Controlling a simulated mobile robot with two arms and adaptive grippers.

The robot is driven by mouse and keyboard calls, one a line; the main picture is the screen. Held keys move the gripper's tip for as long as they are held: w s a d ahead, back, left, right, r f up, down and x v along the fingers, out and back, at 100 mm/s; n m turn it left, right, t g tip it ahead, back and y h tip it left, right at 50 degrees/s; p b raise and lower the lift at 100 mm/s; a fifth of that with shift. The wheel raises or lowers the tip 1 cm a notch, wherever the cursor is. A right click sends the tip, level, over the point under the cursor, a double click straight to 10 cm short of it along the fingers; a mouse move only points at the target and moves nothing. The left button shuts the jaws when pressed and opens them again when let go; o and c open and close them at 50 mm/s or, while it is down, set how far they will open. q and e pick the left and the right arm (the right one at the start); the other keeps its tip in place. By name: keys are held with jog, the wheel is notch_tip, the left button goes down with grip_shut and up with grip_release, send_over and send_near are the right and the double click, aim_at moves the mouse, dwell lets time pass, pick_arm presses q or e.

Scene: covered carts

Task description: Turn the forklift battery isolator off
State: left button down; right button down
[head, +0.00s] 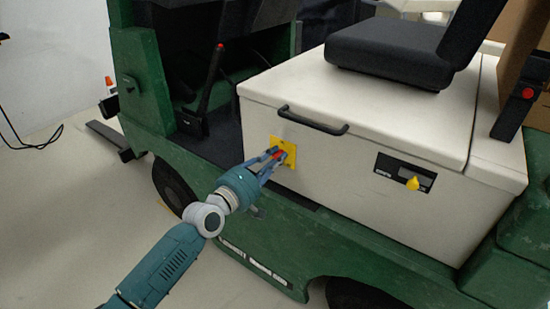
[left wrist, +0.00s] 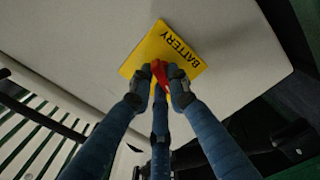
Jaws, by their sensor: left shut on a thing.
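The red battery isolator handle (head: 278,154) sits on a yellow plate (head: 291,158) on the front of the forklift's cream battery box. In the left wrist view the handle (left wrist: 160,70) shows red between my fingers, and the plate (left wrist: 184,50) reads BATTERY. My left gripper (head: 276,155) is shut on the red handle, its fingertips close against the plate. The fingers cover much of the handle, so its exact angle is hard to tell. My right gripper is in neither view.
A black grab bar (head: 313,122) is fixed just above the plate. The black seat (head: 385,52) is on top. The green step (head: 265,225) runs below. Bare floor lies at the lower left.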

pick_arm(q)
jog(key=n, duration=0.3)
jog(key=shift+a, duration=0.1)
jog(key=shift+n, duration=0.3)
dwell(0.4)
jog(key=c, duration=1.7)
grip_release()
jog(key=shift+w, duration=0.1)
jog(key=shift+o, duration=0.2)
jog(key=v, duration=1.2)
